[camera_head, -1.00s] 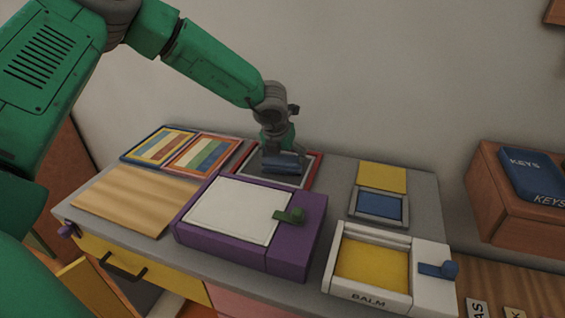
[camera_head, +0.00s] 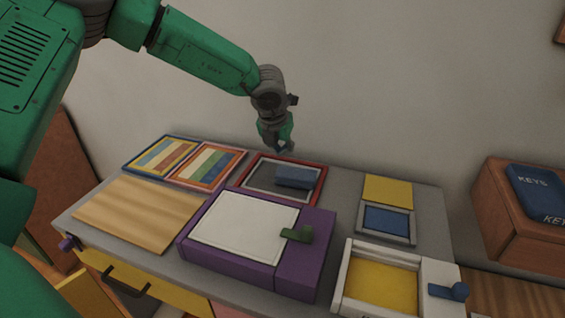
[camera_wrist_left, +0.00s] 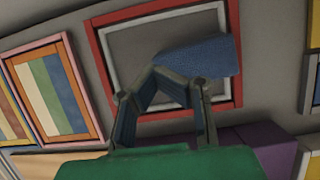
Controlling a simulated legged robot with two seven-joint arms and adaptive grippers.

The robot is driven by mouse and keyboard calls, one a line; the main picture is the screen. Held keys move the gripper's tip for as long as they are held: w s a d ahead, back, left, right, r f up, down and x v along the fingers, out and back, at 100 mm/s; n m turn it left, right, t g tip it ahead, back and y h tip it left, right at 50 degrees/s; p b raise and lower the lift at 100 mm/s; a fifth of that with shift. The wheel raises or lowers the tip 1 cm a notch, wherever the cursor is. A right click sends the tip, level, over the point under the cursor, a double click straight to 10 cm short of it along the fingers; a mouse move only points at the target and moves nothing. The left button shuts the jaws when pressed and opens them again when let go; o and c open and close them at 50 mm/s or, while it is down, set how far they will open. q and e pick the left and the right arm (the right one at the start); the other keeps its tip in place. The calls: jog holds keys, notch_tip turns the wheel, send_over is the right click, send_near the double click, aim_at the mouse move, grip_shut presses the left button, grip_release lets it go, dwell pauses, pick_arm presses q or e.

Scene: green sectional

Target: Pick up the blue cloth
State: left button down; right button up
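The blue cloth (camera_head: 295,177) is a small folded block lying in the right part of the red-framed tray (camera_head: 250,166) at the back of the table. It also shows in the left wrist view (camera_wrist_left: 208,58), just beyond the fingertips and partly covered by them. My left gripper (camera_head: 283,148) is above and a little left of the cloth, apart from it. In the left wrist view its fingers (camera_wrist_left: 157,78) bend inward and their tips look to meet, with nothing seen held between them. My right gripper is not in view.
A purple box (camera_head: 305,255) with a white panel and green latch stands in front of the tray. Two striped panels (camera_head: 205,165) lie to the left, above a wooden board (camera_head: 135,215).

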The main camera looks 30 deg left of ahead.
aim_at(283, 170)
pick_arm(q)
notch_tip(283, 170, up, 11)
jog(key=p, duration=0.1)
jog(key=shift+d+p, duration=0.2)
jog(key=shift+p, duration=0.15)
jog(key=shift+a, duration=0.1)
jog(key=c, duration=1.7)
grip_release()
jog(key=shift+f, duration=0.1)
jog(key=o, duration=1.2)
jog(key=shift+o, duration=0.2)
jog(key=shift+d, duration=0.2)
